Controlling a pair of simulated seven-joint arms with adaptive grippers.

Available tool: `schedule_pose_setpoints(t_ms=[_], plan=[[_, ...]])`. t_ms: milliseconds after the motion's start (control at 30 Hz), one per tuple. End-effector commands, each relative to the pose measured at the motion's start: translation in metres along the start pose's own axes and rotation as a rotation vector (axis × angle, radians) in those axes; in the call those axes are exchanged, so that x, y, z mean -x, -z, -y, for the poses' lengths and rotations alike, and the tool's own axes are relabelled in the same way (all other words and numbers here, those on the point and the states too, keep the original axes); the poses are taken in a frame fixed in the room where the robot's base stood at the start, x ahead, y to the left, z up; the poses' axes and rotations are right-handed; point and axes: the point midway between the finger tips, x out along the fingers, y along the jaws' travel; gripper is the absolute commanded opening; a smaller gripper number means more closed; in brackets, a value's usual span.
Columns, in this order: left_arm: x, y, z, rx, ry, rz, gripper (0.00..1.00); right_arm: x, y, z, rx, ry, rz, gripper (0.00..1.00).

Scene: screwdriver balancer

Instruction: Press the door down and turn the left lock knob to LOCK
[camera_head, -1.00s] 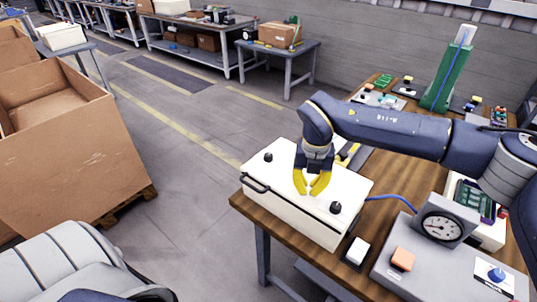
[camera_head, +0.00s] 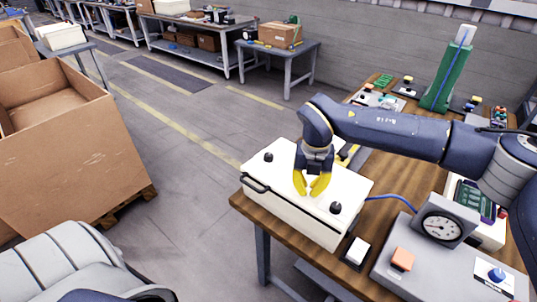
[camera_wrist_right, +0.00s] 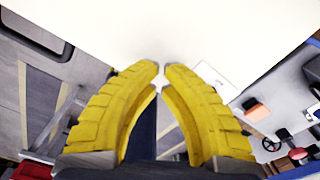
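A white box (camera_head: 285,207) with a flat white door on top stands at the near left end of the wooden bench. A black knob (camera_head: 268,157) sits at the door's left end and another black knob (camera_head: 336,208) at its right end. A dark handle (camera_head: 255,183) is on the box's front left side. My right gripper (camera_head: 312,192) points down over the middle of the door, between the knobs. In the right wrist view its yellow fingertips (camera_wrist_right: 162,68) nearly meet, with nothing between them, against the white door (camera_wrist_right: 190,25). Contact with the door cannot be told. My left gripper is out of view.
On the bench (camera_head: 385,185), a grey console with a dial gauge (camera_head: 441,227) and an orange button (camera_head: 402,259) stands right of the box. A white switch (camera_head: 356,251) lies near the front edge. A green tower (camera_head: 447,75) stands at the back.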

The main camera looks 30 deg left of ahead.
Motion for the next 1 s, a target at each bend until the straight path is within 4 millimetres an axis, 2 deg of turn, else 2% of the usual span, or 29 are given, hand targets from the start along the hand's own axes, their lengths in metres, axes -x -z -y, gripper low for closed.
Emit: schedule_pose_setpoints(t_ms=[1000], plan=[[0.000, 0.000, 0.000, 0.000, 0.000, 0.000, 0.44, -0.026, 0.000, 0.000, 0.000, 0.001, 0.000, 0.00]])
